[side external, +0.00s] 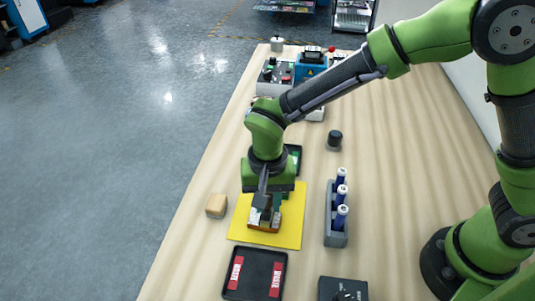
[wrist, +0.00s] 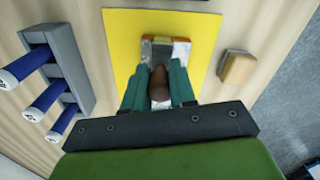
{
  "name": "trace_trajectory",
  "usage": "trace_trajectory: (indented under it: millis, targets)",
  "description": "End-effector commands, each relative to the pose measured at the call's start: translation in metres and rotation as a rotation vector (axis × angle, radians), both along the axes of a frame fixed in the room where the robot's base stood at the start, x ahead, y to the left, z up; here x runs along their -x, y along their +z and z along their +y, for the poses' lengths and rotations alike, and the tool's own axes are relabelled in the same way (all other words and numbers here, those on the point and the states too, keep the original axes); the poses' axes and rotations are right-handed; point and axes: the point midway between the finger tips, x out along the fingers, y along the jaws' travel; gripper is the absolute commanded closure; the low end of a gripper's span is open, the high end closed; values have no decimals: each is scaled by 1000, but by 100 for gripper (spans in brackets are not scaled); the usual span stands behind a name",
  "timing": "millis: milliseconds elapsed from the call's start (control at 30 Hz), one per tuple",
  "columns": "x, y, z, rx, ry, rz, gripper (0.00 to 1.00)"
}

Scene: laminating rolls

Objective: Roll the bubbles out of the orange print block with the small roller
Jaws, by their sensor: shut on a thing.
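The print block (side external: 264,226), with orange-red ends, lies on a yellow mat (side external: 289,232). In the wrist view, the block (wrist: 182,42) shows just beyond my fingers, near the middle of the mat (wrist: 121,52). My gripper (side external: 266,205) points down over the block. It is shut on the brown handle (wrist: 158,84) of the small roller, with a green finger on each side in the wrist view. The roller's working end is low over the block and mostly hidden, so I cannot tell if it touches.
A wooden block (side external: 216,205) stands left of the mat. A grey rack (side external: 336,232) with blue-and-white cylinders stands right of it. A black tray (side external: 255,272) with red strips lies in front. Behind are a black cylinder (side external: 334,140) and a blue machine (side external: 311,66).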

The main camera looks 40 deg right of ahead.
Motion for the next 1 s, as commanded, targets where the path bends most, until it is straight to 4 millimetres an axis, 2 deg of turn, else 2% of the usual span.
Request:
trace_trajectory:
  millis: [1000]
  targets:
    - [-21, 0, 20, 0, 0, 0, 100]
